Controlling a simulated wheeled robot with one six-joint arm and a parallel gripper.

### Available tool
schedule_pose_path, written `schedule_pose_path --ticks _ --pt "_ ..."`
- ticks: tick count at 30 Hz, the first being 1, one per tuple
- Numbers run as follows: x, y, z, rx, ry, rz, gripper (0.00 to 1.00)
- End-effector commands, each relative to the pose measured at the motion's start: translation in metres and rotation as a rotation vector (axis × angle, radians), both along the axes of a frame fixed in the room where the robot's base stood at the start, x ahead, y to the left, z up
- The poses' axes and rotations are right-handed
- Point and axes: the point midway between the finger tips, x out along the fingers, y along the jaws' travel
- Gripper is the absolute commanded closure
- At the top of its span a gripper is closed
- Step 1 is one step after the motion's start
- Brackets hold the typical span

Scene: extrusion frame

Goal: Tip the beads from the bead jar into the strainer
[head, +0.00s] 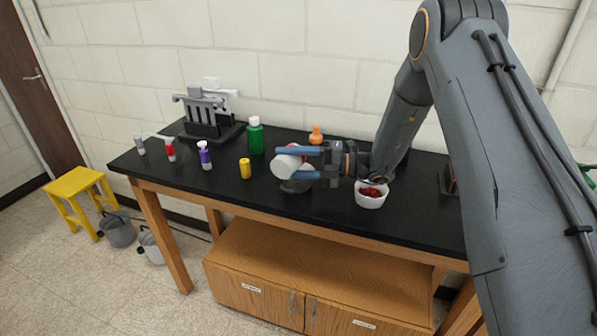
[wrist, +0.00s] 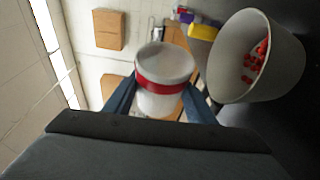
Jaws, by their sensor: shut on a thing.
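My gripper (head: 298,163) is shut on a white jar with a red band (head: 285,165), held tilted on its side above the black table. In the wrist view the jar (wrist: 160,104) sits between the two blue fingers; one pale round end faces up the picture, and its contents are hidden. A white bowl-shaped vessel (head: 371,200) stands on the table to the right, below my forearm, with small red pieces inside. It also shows in the wrist view (wrist: 232,50). I see no holes that mark it as the strainer. A dark round shape (head: 296,186) lies under the jar; I cannot tell what it is.
A yellow container (head: 245,168), a green bottle (head: 255,136), a purple bottle (head: 205,155) and a red-and-white one (head: 170,150) stand left of the jar. An orange bottle (head: 316,136) stands behind my gripper. A grey rack (head: 205,112) is at the back left.

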Motion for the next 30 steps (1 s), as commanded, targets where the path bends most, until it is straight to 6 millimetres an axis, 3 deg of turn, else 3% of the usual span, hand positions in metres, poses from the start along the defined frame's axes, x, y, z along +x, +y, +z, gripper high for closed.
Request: schedule_pose_path --ticks 6,13,17,26,30 --pt "-0.003 0.002 -0.005 -0.058 -0.113 0.001 0.74" --pt "-0.021 0.011 0.004 -0.139 -0.264 0.001 0.74" --pt "-0.021 0.011 -0.006 -0.197 -0.375 0.000 0.74" --pt "-0.021 0.011 0.007 -0.338 -0.642 0.000 0.74" --pt "-0.023 0.012 0.003 -0.395 -0.748 0.000 0.74"
